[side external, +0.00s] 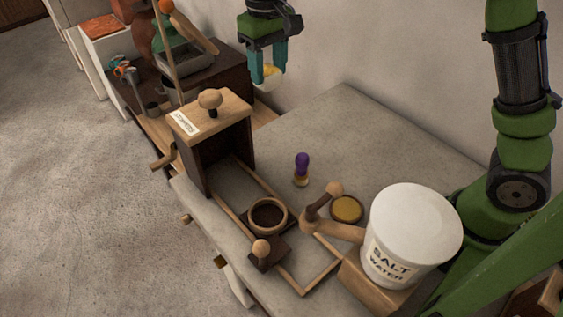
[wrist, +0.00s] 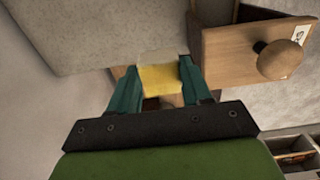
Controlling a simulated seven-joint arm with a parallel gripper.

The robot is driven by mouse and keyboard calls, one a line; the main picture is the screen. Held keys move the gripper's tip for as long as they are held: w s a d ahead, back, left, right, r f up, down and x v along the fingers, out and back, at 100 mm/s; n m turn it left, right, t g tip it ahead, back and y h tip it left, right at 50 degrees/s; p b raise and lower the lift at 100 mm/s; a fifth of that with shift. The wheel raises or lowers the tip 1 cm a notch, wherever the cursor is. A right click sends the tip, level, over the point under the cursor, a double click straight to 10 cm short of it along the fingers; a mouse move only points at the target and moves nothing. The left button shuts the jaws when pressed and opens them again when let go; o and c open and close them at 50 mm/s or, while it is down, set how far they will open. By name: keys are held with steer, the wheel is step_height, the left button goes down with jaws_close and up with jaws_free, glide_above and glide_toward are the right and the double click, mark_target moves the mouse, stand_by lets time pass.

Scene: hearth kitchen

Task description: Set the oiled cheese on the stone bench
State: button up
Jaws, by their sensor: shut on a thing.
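My gripper (side external: 268,72) is at the top middle of the side view, its teal fingers pointing down. It is shut on a yellow block with a pale part, which looks like the oiled cheese (wrist: 161,79). In the side view the cheese (side external: 271,71) is partly hidden by the fingers, and a pale rounded part shows below it. The grey stone bench (side external: 350,125) lies to the right of and below the gripper in the side view. In the wrist view the bench (wrist: 90,32) fills the upper left, beyond the held cheese.
A wooden box with a knobbed lid (side external: 210,112) stands near the gripper, left of the bench's middle. A purple-topped stopper (side external: 302,168), a round wooden ring (side external: 268,215) and a white salt water bucket (side external: 412,235) stand on the bench. Its back part is clear.

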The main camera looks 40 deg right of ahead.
step_height(320, 180, down, 19)
steer(key=shift+f, duration=0.15)
stand_by(0.4)
steer(key=shift+f, duration=0.15)
steer(key=o, duration=1.1)
step_height(320, 180, up, 12)
steer(key=s+d+r+m+t+y, duration=0.1)
steer(key=s+d+r+m+t, duration=0.15)
steer(key=s+d+r, duration=0.55)
steer(key=s+t, duration=0.1)
steer(key=s, duration=0.3)
steer(key=s+d+r+m+t, duration=0.1)
steer(key=s+t, duration=0.1)
steer(key=s, duration=0.2)
steer(key=s+r+t+y, duration=0.1)
steer(key=s, duration=0.4)
steer(key=shift+d+r+m+t, duration=0.25)
steer(key=shift+d+t, duration=0.1)
